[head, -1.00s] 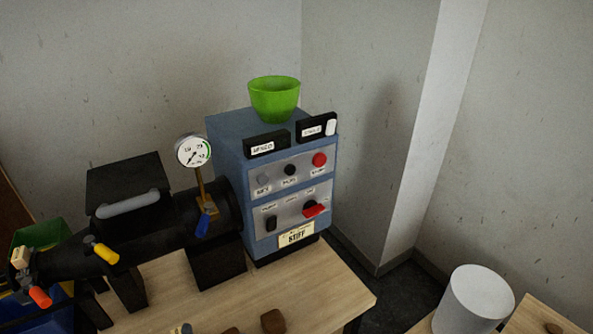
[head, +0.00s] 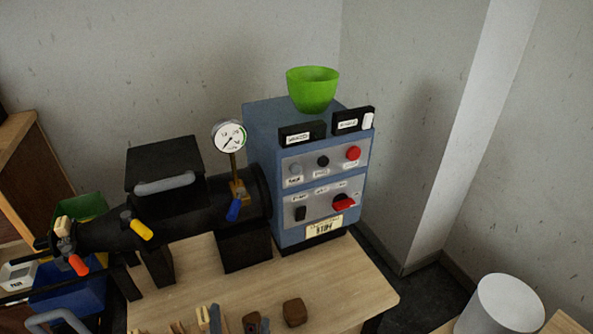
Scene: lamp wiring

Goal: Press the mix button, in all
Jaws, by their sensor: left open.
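A blue control box (head: 259,140) stands at the back of the bench. Its upper panel has a grey button (head: 295,169) at left, a black button (head: 322,161) in the middle and a red button (head: 353,153) at right. The small labels below are blurred; the left one seems to read MIX. The lower panel holds a black switch (head: 300,213) and a red knob (head: 343,202). My right gripper is out of view.
A black machine barrel (head: 205,195) with a gauge (head: 229,136) and coloured levers extends left from the box. A green bowl (head: 313,92) sits on top. Small tools and a brown block (head: 294,312) lie on the bench front. A white cylinder (head: 505,305) stands at right.

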